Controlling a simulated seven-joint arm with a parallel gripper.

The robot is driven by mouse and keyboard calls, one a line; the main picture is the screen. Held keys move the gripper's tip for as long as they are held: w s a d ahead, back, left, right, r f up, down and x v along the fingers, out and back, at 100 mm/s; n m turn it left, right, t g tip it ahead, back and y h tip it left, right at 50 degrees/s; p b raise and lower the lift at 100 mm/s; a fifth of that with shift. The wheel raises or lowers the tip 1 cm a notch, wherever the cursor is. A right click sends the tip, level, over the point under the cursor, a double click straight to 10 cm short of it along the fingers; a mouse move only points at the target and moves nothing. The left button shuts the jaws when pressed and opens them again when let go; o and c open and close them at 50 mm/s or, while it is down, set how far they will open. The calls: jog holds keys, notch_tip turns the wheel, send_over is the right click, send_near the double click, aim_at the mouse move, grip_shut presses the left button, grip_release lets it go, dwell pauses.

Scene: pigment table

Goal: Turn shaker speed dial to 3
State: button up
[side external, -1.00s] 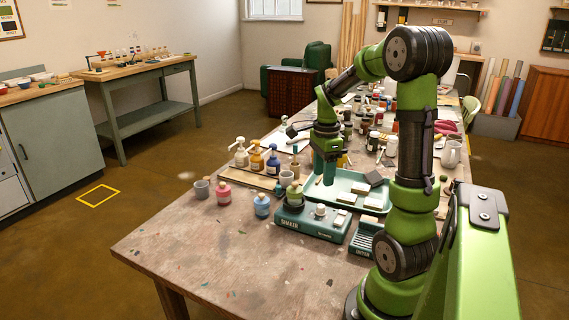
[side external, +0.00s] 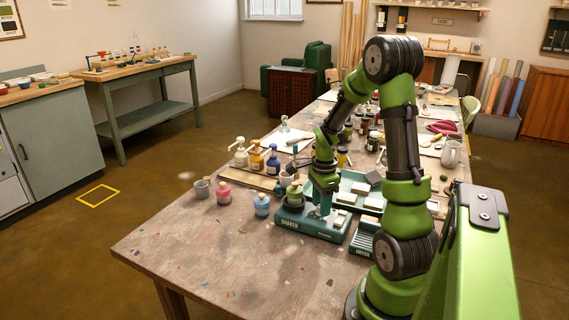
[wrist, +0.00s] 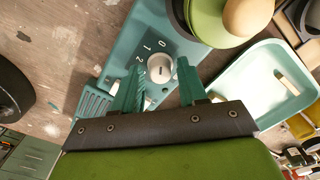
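The teal shaker (side external: 289,224) stands on the table with a green jar (side external: 294,195) on its platform. In the wrist view its white round speed dial (wrist: 159,68) sits on the teal panel (wrist: 124,48), with 0, 1 and 2 readable around it. The 3 and the dial's pointer cannot be made out. My gripper (wrist: 161,66) is open, with one teal finger on each side of the dial; a gap shows at the right finger. Contact at the left finger cannot be told. In the side view my gripper (side external: 323,208) is low over the shaker and hides the dial.
A teal tray (side external: 349,177) with pale blocks lies behind the shaker; it also shows in the wrist view (wrist: 240,72). A dryer box (side external: 362,240) stands to the right. Pink (side external: 224,194) and blue (side external: 262,206) jars stand left. The front table (side external: 220,260) is clear.

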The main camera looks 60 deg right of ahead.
grip_shut()
jog(key=shift+n, duration=0.4)
jog(key=n, duration=0.4)
jog(key=shift+n, duration=0.4)
jog(key=n, duration=1.1)
jog(key=shift+n, duration=0.4)
jog(key=n, duration=0.6)
jog(key=shift+n, duration=0.4)
